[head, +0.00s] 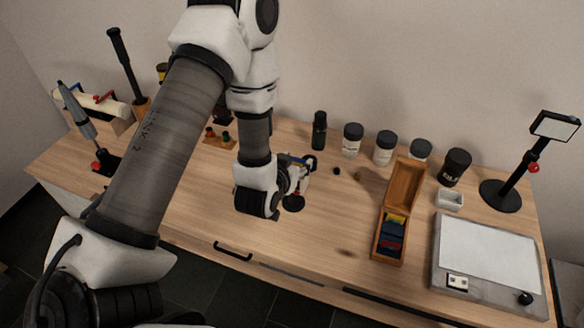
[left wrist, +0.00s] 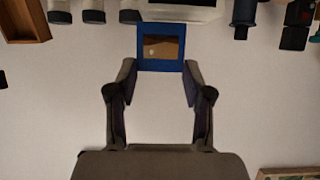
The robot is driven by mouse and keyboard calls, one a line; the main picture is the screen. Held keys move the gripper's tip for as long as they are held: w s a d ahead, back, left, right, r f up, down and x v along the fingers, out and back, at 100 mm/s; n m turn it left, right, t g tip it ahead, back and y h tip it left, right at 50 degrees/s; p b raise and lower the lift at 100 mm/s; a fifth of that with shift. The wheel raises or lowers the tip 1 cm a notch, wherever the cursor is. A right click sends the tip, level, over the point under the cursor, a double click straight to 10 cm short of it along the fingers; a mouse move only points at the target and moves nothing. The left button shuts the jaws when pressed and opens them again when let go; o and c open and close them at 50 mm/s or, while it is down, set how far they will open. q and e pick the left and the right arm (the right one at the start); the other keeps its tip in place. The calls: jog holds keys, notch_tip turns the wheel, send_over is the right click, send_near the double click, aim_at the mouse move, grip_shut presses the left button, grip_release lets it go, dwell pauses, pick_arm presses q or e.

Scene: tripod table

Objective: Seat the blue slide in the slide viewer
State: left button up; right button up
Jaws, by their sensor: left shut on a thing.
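The blue slide (left wrist: 161,47) is a square blue frame with a brownish picture in its middle. My left gripper (left wrist: 160,73) is shut on it, with one finger at each side edge. In the head view this gripper (head: 301,171) is above the middle of the table, and the slide is mostly hidden there. A pale body (left wrist: 183,12), possibly the slide viewer, shows behind the slide in the left wrist view, partly covered by it. I cannot tell whether they touch. My right gripper is not in view.
An open wooden box (head: 389,229) with coloured slides stands right of the gripper. A light panel (head: 485,252) and a black-footed stand (head: 500,196) are farther right. A dark bottle (head: 319,131) and several jars line the back. The table's front middle is clear.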

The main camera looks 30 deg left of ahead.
pick_arm(q)
jog(key=shift+w+a, duration=0.7)
jog(key=shift+a, duration=0.15)
jog(key=f+b, duration=0.1)
jog(key=f, duration=0.1)
jog(key=f+b, duration=0.1)
jog(key=f, duration=0.1)
jog(key=shift+a+b, duration=0.2)
jog(key=shift+b, duration=0.15)
jog(key=shift+w, duration=0.15)
jog(key=shift+d+r, duration=0.1)
jog(key=o, duration=0.7)
